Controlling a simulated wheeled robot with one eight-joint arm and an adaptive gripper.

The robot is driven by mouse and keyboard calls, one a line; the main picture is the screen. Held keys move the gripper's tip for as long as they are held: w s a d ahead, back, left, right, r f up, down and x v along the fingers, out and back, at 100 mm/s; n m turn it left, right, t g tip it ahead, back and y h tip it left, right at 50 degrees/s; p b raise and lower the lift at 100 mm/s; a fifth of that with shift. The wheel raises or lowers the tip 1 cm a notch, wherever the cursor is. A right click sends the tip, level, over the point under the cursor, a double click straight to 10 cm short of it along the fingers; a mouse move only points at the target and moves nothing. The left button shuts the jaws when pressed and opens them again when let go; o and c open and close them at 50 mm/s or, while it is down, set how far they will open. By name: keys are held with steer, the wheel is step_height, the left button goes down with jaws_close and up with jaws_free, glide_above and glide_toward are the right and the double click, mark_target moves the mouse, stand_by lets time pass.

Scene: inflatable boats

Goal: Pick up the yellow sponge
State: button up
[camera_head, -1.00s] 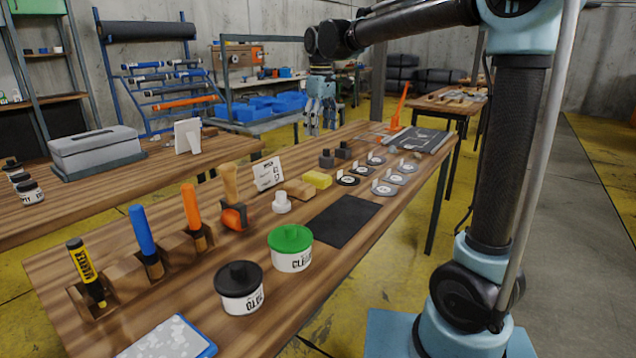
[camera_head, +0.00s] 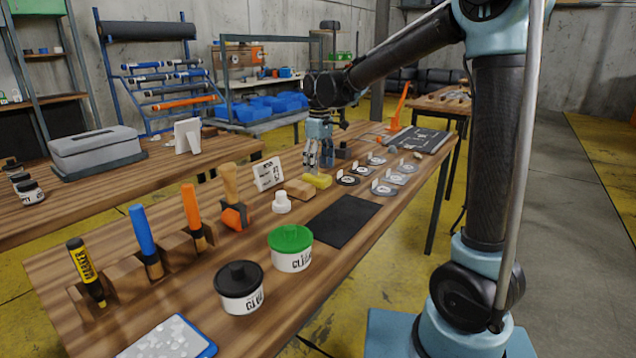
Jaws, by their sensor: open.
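The yellow sponge (camera_head: 318,181) lies on the wooden workbench, just right of a tan wooden block (camera_head: 298,190). My gripper (camera_head: 318,170) points down with its fingers open. It is directly over or at the sponge, and its fingertips overlap the sponge's back edge in the picture. I cannot tell whether the fingers touch the sponge. Part of the sponge's far side is hidden behind the fingers.
Dark blocks (camera_head: 343,152) stand close right of my gripper. Round labelled discs (camera_head: 348,179) lie to the right. A white card (camera_head: 268,174) and a white knobbed piece (camera_head: 282,202) stand to the left. A black mat (camera_head: 342,219) lies in front.

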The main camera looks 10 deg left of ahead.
mark_target(317, 176)
steer(key=f, duration=0.3)
steer(key=shift+a+f, duration=0.25)
steer(key=shift+a, duration=0.15)
steer(key=shift+f, duration=0.75)
steer(key=c, duration=1)
